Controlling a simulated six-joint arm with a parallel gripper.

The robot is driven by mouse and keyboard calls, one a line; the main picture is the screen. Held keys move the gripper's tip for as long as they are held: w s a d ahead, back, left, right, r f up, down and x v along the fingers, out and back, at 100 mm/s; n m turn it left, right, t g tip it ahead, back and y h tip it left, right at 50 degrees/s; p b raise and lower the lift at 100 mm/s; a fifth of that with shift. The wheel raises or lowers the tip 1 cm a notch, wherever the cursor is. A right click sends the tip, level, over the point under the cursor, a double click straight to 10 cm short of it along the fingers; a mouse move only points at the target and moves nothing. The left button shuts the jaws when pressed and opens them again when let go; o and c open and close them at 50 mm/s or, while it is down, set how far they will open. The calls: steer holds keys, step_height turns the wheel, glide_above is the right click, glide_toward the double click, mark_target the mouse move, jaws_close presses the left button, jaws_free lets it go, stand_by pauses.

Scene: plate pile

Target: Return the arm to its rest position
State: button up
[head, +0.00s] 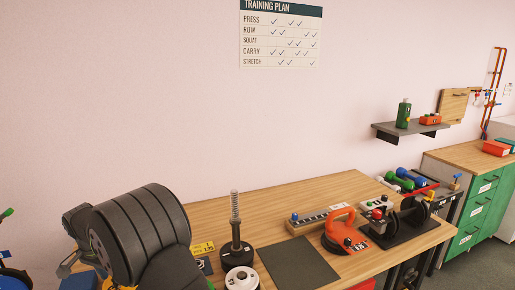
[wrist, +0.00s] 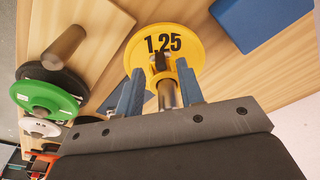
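In the wrist view my gripper (wrist: 159,88) has two blue fingers standing apart. A metal rod (wrist: 166,93) shows between them, with gaps on both sides. A yellow round plate (wrist: 188,40) marked 1.25 lies just beyond the fingertips; I cannot tell whether they touch it. In the head view the large dark ribbed shape at the lower left seems to be my arm, and it hides the table behind it. My fingers are not clearly visible there.
In the head view a post (head: 235,214) on a black base, a white plate (head: 234,284), a dark mat (head: 300,264) and an orange kettlebell (head: 331,242) stand on the wooden table. A green plate (wrist: 38,96) and blue block (wrist: 255,17) show in the wrist view.

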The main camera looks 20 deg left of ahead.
step_height(320, 180, down, 2)
steer(key=shift+w+f, duration=0.15)
stand_by(0.4)
step_height(320, 180, up, 18)
steer(key=s, duration=0.2)
steer(key=f, duration=0.6)
steer(key=w+f, duration=0.1)
steer(key=f, duration=0.5)
steer(key=w+f, duration=0.1)
steer(key=f, duration=0.5)
steer(key=shift+w+g, duration=0.25)
steer(key=shift+g, duration=0.35)
step_height(320, 180, up, 18)
steer(key=s+d+f+n+t+h, duration=0.2)
steer(key=s+f+n+t, duration=0.5)
steer(key=n, duration=1.2)
step_height(320, 180, down, 2)
steer(key=shift+s+d+f+n, duration=0.25)
steer(key=shift+s+n, duration=0.15)
steer(key=shift+s, duration=0.8)
